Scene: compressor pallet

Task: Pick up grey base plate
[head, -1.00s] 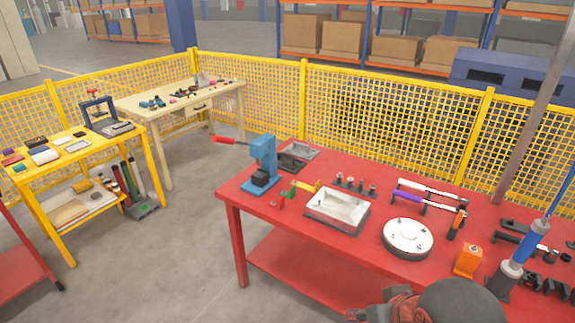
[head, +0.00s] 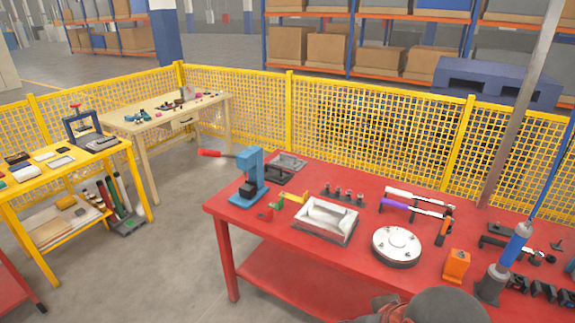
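A small grey plate-like part (head: 289,161) lies at the back left of the red table, behind the blue press; it may be the grey base plate, but I cannot tell for sure. A round silver-grey flanged disc (head: 397,245) lies flat nearer the middle of the table. A shallow grey metal tray (head: 325,220) sits left of the disc. My gripper is not in view. A dark rounded shape with reddish-brown parts at the bottom edge seems to be part of my own arm.
The red table (head: 290,250) holds a blue press (head: 250,180), an orange block (head: 456,265), a blue cylinder tool (head: 510,255) and several small dark parts. A grey post stands behind its right side. Yellow mesh fence runs behind. Open floor lies left of the table.

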